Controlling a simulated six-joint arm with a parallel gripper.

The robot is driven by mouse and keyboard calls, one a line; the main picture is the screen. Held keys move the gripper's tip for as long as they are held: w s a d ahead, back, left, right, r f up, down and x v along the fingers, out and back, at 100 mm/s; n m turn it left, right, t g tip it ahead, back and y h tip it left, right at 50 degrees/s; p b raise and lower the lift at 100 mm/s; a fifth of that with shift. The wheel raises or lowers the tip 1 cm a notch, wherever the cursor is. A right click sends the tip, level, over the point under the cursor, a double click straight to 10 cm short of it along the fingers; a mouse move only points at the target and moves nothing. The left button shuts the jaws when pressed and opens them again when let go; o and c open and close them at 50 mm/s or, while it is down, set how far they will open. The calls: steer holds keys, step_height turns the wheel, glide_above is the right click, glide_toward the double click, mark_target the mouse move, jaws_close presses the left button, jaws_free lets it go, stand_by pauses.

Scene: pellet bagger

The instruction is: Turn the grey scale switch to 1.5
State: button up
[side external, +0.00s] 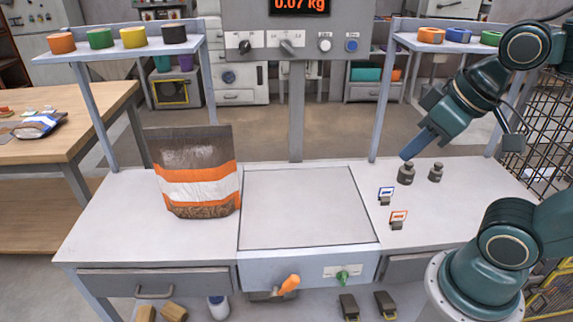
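The upright grey panel (270,22) stands at the back of the bench. It carries a switch with a dark pointer (244,45) at the left and a grey lever switch (290,46) to its right. Their scale marks are too small to read, so I cannot tell which value either points to. The display (299,5) above reads 0.07 kg in orange. My gripper (410,152) is right of the panel and lower, above the right part of the bench, well apart from both switches. Its blue finger part shows side-on, and I cannot see whether it is open.
A white push button (324,45) and a blue one (351,45) sit right of the switches. A pellet bag (198,172) stands left of the bare scale plate (300,205). Two weights (405,174) stand below my gripper. An orange lever (289,285) and green knob (342,277) are in front.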

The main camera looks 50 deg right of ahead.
steer(key=o, duration=0.3)
steer(key=shift+w, duration=0.1)
steer(key=shift+o, duration=0.7)
steer(key=shift+w+d+r, duration=0.1)
steer(key=shift+w+d, duration=0.05)
steer(key=shift+w, duration=0.1)
steer(key=n+t+h, duration=0.1)
steer(key=t+h, duration=0.6)
steer(key=h, duration=0.6)
glide_toward(285, 46)
steer(key=v, duration=0.5)
steer(key=shift+s, duration=0.2)
steer(key=shift+w+d, duration=0.1)
steer(key=shift+x, duration=6.75)
steer(key=shift+w, duration=0.1)
